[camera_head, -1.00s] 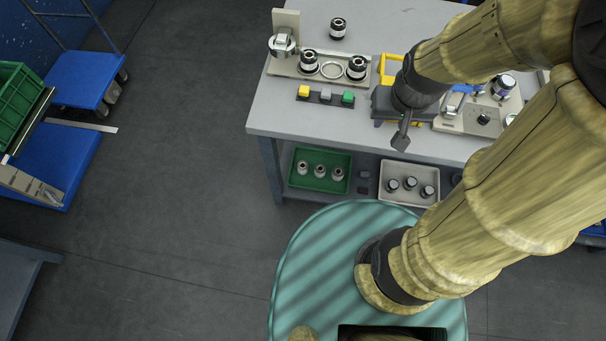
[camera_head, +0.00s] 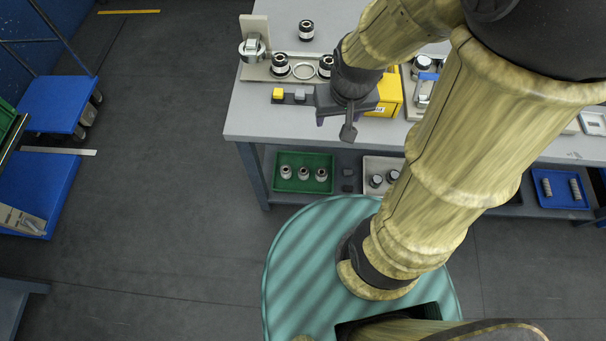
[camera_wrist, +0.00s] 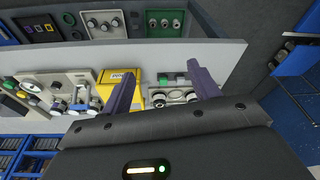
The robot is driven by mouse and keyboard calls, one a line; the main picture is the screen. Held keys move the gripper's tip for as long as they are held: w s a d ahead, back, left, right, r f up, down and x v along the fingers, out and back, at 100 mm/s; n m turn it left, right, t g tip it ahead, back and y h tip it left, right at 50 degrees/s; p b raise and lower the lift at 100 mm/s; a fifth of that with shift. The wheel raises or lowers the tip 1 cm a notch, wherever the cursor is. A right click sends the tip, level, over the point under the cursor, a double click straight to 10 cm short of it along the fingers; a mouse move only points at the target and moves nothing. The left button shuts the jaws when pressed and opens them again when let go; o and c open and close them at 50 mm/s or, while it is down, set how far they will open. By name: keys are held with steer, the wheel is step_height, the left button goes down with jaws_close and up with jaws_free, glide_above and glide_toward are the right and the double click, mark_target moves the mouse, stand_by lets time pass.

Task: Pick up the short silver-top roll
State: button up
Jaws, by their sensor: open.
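Rolls with dark sides and pale tops stand on the table. One roll (camera_head: 306,30) is loose at the back, one (camera_head: 280,65) is on the left of the beige fixture, and another (camera_head: 326,66) is on its right, partly behind my arm. I cannot tell for sure which roll is the short silver-top one. Shelf rolls stand in the green tray (camera_head: 323,190) and the grey tray (camera_head: 371,161). My gripper (camera_head: 349,130) hangs over the table's front edge, apart from all rolls. In the wrist view it (camera_wrist: 160,70) is open and empty, with the fixture beyond the fingers.
A yellow button (camera_head: 278,94) sits in front of the fixture. A yellow box (camera_head: 388,95) stands right behind my gripper. A blue tray (camera_head: 551,203) with grey rolls lies on the shelf at right. My arm hides the table's middle.

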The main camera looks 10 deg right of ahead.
steer(key=w+a+f+m+g+h+b, duration=0.1)
steer(key=w+f+m+h+b, duration=0.15)
steer(key=f+b, duration=1.45)
steer(key=w+a+f+m+h+b, duration=0.1)
steer(key=f+m+h+b, duration=0.15)
steer(key=f+b, duration=1.45)
steer(key=w+a+f+m+g+h+b, duration=0.2)
steer(key=f+b, duration=0.5)
steer(key=f, duration=2)
steer(key=w+a+f+t+h+b, duration=0.1)
steer(key=w+a+f+t+b, duration=0.3)
steer(key=f+b, duration=0.4)
steer(key=w+a+f+m+t+h+b, duration=0.1)
steer(key=w+a+f+t+b, duration=0.4)
steer(key=f+b, duration=0.4)
steer(key=w+t+b, duration=0.1)
steer(key=b, duration=0.4)
steer(key=shift+w+f+t, duration=0.2)
steer(key=shift+f+t, duration=0.1)
steer(key=shift+f, duration=0.1)
